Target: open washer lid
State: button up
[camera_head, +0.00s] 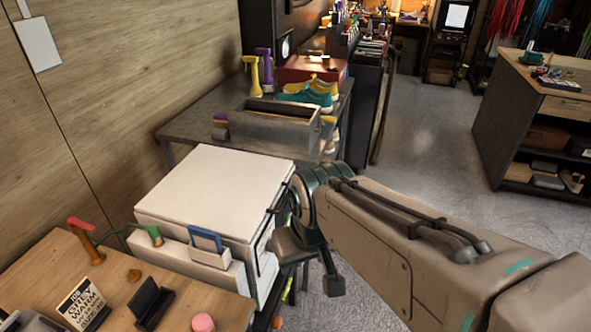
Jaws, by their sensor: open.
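The white washer (193,234) stands left of centre, between the wooden table and the dark metal table. Its flat lid (215,190) is closed. My gripper (311,266) is just right of the washer's right side, at the end of my arm, which comes in from the lower right. Its dark fingers are spread and I see nothing between them. The gripper and arm hide part of the washer's right side. I cannot tell whether a finger touches the washer.
A metal table (190,127) behind holds a crate (275,128), spray bottles and sneakers. The wall is close on the left. Open floor (430,140) lies to the right.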

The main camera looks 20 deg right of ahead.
aim_at(228, 193)
jog(key=z, duration=0.1)
jog(key=k, duration=0.9)
jog(key=z, duration=1)
jog(key=i, duration=0.95)
jog(key=u, duration=0.6)
jog(key=i, duration=0.7)
jog(key=u, duration=0.5)
